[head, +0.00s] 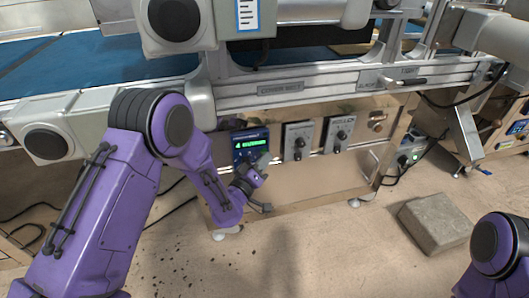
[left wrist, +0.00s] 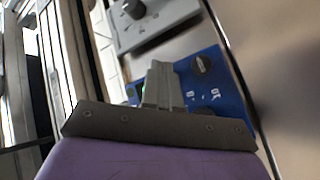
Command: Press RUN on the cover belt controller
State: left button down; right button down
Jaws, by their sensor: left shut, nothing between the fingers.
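The cover belt controller (head: 238,138) is a small blue panel with a lit green display, on the front of the machine under the "COVER BELT" label (head: 280,88). My left gripper (head: 263,160) is shut and empty, right in front of the panel's lower right part. In the left wrist view, the closed fingers (left wrist: 161,82) overlap the blue panel (left wrist: 229,78) and hide part of its display. A dark knob (left wrist: 202,65) and small white marks show beside them. I cannot tell whether the fingertips touch the panel. My right gripper is out of view.
Two grey knob boxes (head: 298,141) (head: 338,134) sit to the right of the controller. The belt frame rail (head: 330,92) runs above it. A grey block (head: 434,222) lies on the floor at right. Dark specks dot the floor at lower left.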

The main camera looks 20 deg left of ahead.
pick_arm(q)
jog(key=shift+w+a, duration=0.2)
jog(key=shift+w, duration=0.15)
dwell(0.8)
jog(key=shift+s+d, duration=0.45)
jog(key=shift+s, duration=0.2)
jog(key=s+d, duration=0.2)
jog(key=s, duration=0.2)
jog(key=shift+s+d, duration=0.1)
jog(key=shift+d, duration=0.3)
dwell(0.6)
